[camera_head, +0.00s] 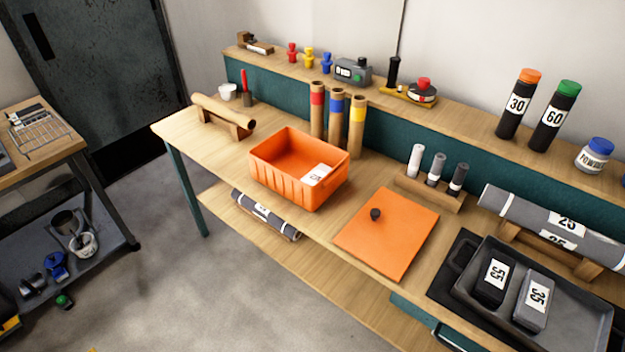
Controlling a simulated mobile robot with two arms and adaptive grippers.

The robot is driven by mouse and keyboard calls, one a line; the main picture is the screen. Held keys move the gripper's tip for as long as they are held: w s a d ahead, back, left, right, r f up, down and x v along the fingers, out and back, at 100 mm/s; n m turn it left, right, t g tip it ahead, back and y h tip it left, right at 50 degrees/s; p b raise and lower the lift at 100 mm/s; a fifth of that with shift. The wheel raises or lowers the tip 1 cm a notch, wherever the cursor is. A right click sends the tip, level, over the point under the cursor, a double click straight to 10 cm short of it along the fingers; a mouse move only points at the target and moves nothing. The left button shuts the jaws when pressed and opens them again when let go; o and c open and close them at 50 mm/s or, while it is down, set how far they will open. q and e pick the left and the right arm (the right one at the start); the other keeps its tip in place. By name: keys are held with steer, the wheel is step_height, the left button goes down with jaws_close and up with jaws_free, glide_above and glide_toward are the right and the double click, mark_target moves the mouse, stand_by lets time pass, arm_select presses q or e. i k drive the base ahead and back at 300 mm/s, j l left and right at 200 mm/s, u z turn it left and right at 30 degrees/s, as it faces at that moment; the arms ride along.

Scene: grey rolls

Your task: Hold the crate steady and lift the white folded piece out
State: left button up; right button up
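The orange crate (283,187) stands upright on the wooden workbench, left of the middle of the camera_head view. It is open at the top. The white folded piece (316,175) lies inside the crate near its right end, with dark printed marks on it. Its lower part is hidden by the crate's front wall. Neither of my grippers shows in this view, and nothing touches the crate from above.
An orange board (388,245) with a dark knob lies right of the crate. Cardboard tubes (336,117) stand close behind it. A wooden stand with a roll (223,111) is to the left. A dark tray (568,318) holds labelled blocks at the right.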

mark_target(318, 173)
steer(key=z, duration=0.4)
steer(key=j+z, duration=0.15)
steer(key=z, duration=0.2)
steer(key=i+z, duration=0.1)
steer(key=z, duration=0.3)
steer(key=j+z, duration=0.15)
steer(key=z, duration=0.25)
steer(key=j+z, duration=0.25)
steer(key=j, duration=0.2)
steer(key=j+z, duration=0.25)
steer(key=j, duration=0.2)
steer(key=k+j+z, duration=0.1)
steer(key=j+z, duration=0.15)
steer(key=j, duration=0.15)
steer(key=k+j+z, duration=0.1)
steer(key=j+z, duration=0.15)
steer(key=j, duration=0.2)
steer(key=k+j+z, duration=0.25)
steer(key=j, duration=0.15)
steer(key=j+z, duration=0.25)
steer(key=j, duration=0.15)
steer(key=k, duration=0.05)
